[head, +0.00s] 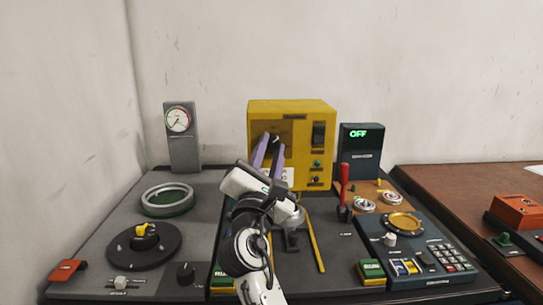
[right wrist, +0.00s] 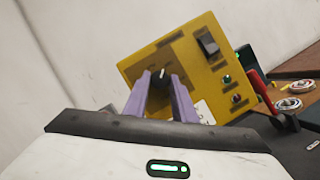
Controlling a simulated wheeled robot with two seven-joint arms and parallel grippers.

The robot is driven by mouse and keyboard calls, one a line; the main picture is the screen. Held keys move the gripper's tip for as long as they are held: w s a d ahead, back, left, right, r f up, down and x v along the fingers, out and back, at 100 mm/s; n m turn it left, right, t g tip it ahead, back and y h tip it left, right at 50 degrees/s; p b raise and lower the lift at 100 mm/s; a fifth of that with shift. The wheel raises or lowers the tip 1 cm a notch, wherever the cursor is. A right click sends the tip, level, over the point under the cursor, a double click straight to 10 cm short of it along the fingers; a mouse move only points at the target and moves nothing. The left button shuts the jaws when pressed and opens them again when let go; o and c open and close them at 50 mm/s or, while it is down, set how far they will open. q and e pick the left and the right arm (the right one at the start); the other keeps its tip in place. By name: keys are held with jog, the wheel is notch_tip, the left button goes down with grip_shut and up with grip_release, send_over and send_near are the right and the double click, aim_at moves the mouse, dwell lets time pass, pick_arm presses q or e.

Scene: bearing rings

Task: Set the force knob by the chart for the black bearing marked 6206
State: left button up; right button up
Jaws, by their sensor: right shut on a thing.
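The yellow box (head: 320,112) stands at the back of the bench, with a dark knob (head: 276,141) on its brown panel. My right gripper (head: 267,147) reaches up to the box with its purple fingers. In the right wrist view, the fingertips (right wrist: 162,80) are shut on the knob (right wrist: 161,73), whose white mark shows between them. The fingers hide part of the panel. A white label (head: 287,178) sits low on the box, partly covered and too small to read. I cannot make out a bearing marked 6206. My left gripper is not in view.
The box also has a black switch (head: 319,134) and a green lamp (head: 317,164). A red lever (head: 344,185) stands right of my arm. Silver bearings (head: 364,205) lie near a display reading OFF (head: 361,133). A dial gauge (head: 178,121) stands at the left.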

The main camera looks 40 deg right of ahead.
jog(key=shift+a+m+g, duration=0.1)
jog(key=shift+m+g, duration=0.4)
jog(key=shift+m, duration=0.7)
jog(key=shift+r+m+h, duration=0.1)
jog(key=shift+m+h, duration=0.2)
jog(key=shift+h, duration=0.1)
jog(key=o, duration=1)
notch_tip(320, 180, up, 10)
jog(key=shift+p, duration=1.2)
